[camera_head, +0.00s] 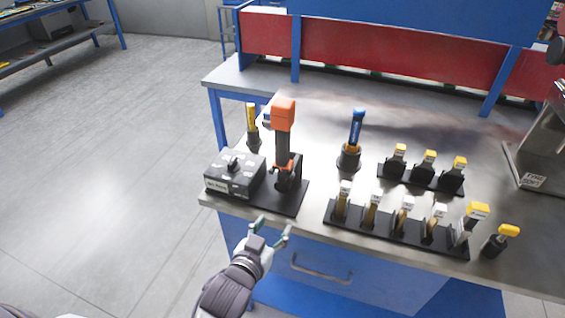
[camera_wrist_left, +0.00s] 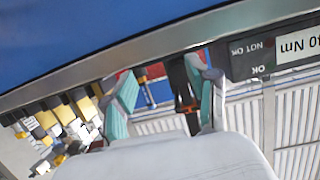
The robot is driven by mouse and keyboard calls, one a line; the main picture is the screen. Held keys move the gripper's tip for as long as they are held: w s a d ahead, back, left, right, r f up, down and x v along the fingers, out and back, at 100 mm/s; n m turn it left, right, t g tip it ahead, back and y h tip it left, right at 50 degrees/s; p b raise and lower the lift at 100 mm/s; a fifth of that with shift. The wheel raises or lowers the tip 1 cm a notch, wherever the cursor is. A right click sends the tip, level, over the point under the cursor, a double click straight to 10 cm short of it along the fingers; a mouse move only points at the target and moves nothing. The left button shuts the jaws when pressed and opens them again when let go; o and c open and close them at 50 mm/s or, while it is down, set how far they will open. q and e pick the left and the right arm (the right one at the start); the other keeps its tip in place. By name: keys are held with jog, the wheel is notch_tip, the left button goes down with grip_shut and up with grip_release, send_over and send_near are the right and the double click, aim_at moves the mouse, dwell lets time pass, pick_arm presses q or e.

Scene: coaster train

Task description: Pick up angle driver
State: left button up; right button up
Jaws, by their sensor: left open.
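An orange-and-black power driver (camera_head: 284,125), which looks like the angle driver, stands upright in a black holder on the workbench. Part of it shows upside down between the fingers in the left wrist view (camera_wrist_left: 185,88). My left gripper (camera_head: 274,227) is open and empty in front of the bench's front edge, nearer to me than the driver and apart from it. Its teal fingertips also show in the left wrist view (camera_wrist_left: 165,98). My right gripper is not in view.
A dark tester box (camera_head: 233,175) stands left of the driver on a black base plate (camera_head: 288,206). A blue-handled tool (camera_head: 356,128) stands to the right. Racks of yellow-tagged tools (camera_head: 405,233) fill the right front. The metal bench top (camera_head: 325,160) is clear between them.

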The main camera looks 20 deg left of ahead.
aim_at(280, 156)
pick_arm(q)
notch_tip(280, 156, up, 14)
jog(key=a+n+t, duration=0.1)
jog(key=t, duration=0.2)
jog(key=w+p, duration=0.1)
jog(key=w, duration=0.5)
jog(key=shift+w+f, duration=0.1)
jog(key=shift+w, duration=0.15)
jog(key=shift+w+f+p, duration=0.15)
jog(key=shift+w+p, duration=0.35)
jog(key=shift+w, duration=0.95)
jog(key=shift+w+f+p, duration=0.15)
jog(key=shift+w+p, duration=0.35)
jog(key=shift+w, duration=0.95)
jog(key=shift+s, duration=0.1)
grip_shut()
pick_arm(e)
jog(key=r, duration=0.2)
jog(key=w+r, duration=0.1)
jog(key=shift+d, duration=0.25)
pick_arm(q)
jog(key=shift+r, duration=0.25)
